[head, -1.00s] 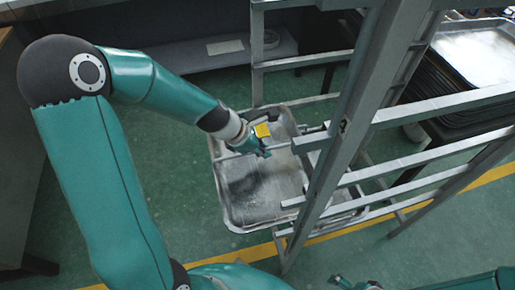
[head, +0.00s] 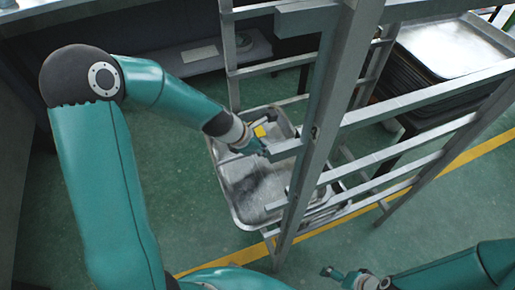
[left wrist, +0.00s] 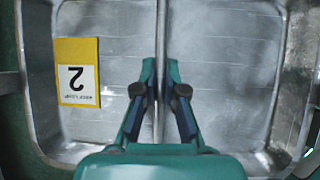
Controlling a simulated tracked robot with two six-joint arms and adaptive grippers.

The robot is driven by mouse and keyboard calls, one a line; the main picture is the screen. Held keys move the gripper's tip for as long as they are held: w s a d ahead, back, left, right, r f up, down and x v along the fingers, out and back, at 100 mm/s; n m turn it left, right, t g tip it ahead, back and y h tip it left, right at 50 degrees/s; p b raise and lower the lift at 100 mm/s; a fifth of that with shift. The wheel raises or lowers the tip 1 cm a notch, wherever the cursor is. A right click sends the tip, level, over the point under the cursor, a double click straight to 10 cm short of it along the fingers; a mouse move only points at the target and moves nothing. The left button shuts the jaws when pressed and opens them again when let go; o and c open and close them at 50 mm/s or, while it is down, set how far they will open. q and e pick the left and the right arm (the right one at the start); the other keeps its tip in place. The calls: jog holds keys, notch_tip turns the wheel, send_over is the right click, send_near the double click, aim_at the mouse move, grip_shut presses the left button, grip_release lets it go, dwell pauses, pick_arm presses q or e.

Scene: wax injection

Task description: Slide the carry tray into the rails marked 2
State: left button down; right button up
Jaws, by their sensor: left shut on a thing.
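The carry tray (head: 237,208) is a shallow grey metal pan with a rim and a thin bar across its middle. My left gripper (head: 263,146) is over it in the head view. In the left wrist view its fingers (left wrist: 160,92) are shut around the bar (left wrist: 161,30). A yellow label with a 2 (left wrist: 77,72), upside down there, lies inside the tray. The tray's right part is behind a post and rails of the metal rack (head: 322,130); how it sits to those rails is unclear. My right gripper (head: 338,275) is low in the head view, away from the tray.
Trays are stacked (head: 455,45) beyond the rack at the upper right. A grey bench (head: 195,58) stands behind. The rack's post and rails stand close to my left gripper. Green floor with a yellow line (head: 240,255) is clear at the front left.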

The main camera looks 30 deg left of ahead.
pick_arm(q)
jog(key=shift+w+d+r+p, duration=0.1)
jog(key=shift+w+d+p, duration=0.9)
jog(key=shift+w, duration=0.25)
jog(key=shift+w+d+p, duration=0.75)
jog(key=shift+w+d, duration=0.3)
jog(key=shift+w, duration=0.15)
jog(key=shift+w+d+p, duration=0.9)
jog(key=shift+w+p, duration=0.15)
jog(key=shift+p, duration=0.05)
jog(key=shift+w+d+p, duration=0.7)
jog(key=shift+w+p, duration=0.2)
jog(key=shift+p, duration=0.2)
jog(key=shift+w+d+p, duration=0.7)
jog(key=shift+w+p, duration=0.15)
jog(key=shift+p, duration=0.25)
jog(key=shift+w+d+p, duration=0.45)
jog(key=shift+w+p, duration=0.05)
jog(key=shift+p, duration=0.15)
jog(key=c, duration=1.2)
grip_release()
jog(key=shift+s+f, duration=0.1)
jog(key=shift+f, duration=0.1)
